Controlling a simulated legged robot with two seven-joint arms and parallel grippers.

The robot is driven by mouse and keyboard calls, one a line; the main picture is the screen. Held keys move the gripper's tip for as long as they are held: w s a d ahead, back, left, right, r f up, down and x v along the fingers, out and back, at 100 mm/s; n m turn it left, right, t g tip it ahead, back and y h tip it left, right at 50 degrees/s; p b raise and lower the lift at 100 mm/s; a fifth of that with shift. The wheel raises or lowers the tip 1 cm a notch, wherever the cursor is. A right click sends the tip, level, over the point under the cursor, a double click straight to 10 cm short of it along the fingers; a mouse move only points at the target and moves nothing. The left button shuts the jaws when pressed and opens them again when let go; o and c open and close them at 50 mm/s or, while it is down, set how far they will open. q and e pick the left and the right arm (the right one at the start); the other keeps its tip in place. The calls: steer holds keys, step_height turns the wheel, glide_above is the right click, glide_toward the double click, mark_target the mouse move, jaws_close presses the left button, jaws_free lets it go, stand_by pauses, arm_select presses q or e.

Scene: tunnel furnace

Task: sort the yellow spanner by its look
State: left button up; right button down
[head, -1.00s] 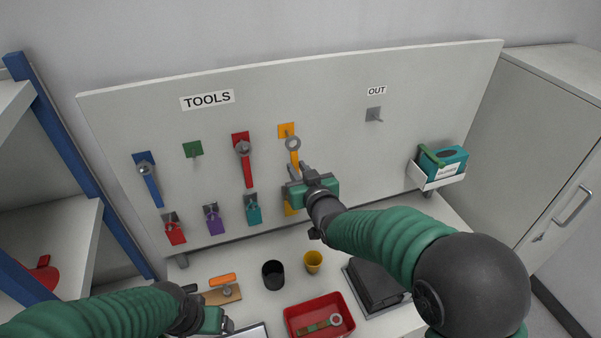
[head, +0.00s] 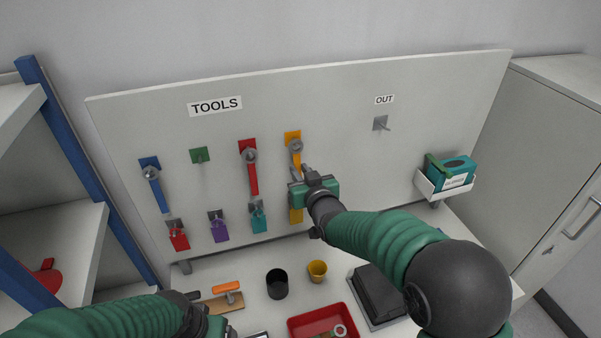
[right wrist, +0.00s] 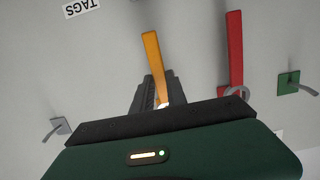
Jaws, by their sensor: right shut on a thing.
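The yellow spanner (head: 297,158) hangs upright against the board. Its grey ring end overlaps the lower part of the yellow plate (head: 292,135); I cannot tell whether the hook passes through the ring.
The board (head: 340,95) also has a blue spanner (head: 155,188), a red spanner (head: 251,175), an empty green plate (head: 200,156) and an empty OUT hook (head: 381,124). Below are a black cup (head: 277,285), yellow cup (head: 317,271) and red tray (head: 320,320).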

steer(key=c, duration=1.3)
jaws_free()
steer(key=shift+o, duration=0.2)
steer(key=shift+f, duration=0.1)
steer(key=shift+s, duration=0.1)
steer(key=shift+s+d+b, duration=0.15)
steer(key=shift+s+b, duration=0.25)
steer(key=b+v, duration=0.5)
steer(key=v, duration=1)
steer(key=s+d+f+m+g+h+b, duration=0.1)
steer(key=s+d+f+g+h, duration=0.2)
steer(key=f, duration=0.5)
steer(key=s+d+f+m+g+b, duration=0.1)
steer(key=s+d+f+g, duration=0.15)
steer(key=d+f, duration=0.4)
steer(key=s+d+f+g+h+b, duration=0.1)
steer(key=s+d+f+g, duration=0.2)
steer(key=s+f, duration=0.4)
steer(key=s+d+f+m+g+b, duration=0.1)
steer(key=s+d+f+g, duration=0.1)
steer(key=s+f, duration=0.5)
steer(key=shift+s+d+f+m+g+h, duration=0.35)
steer(key=shift+s+g, duration=0.2)
steer(key=shift+g, duration=0.3)
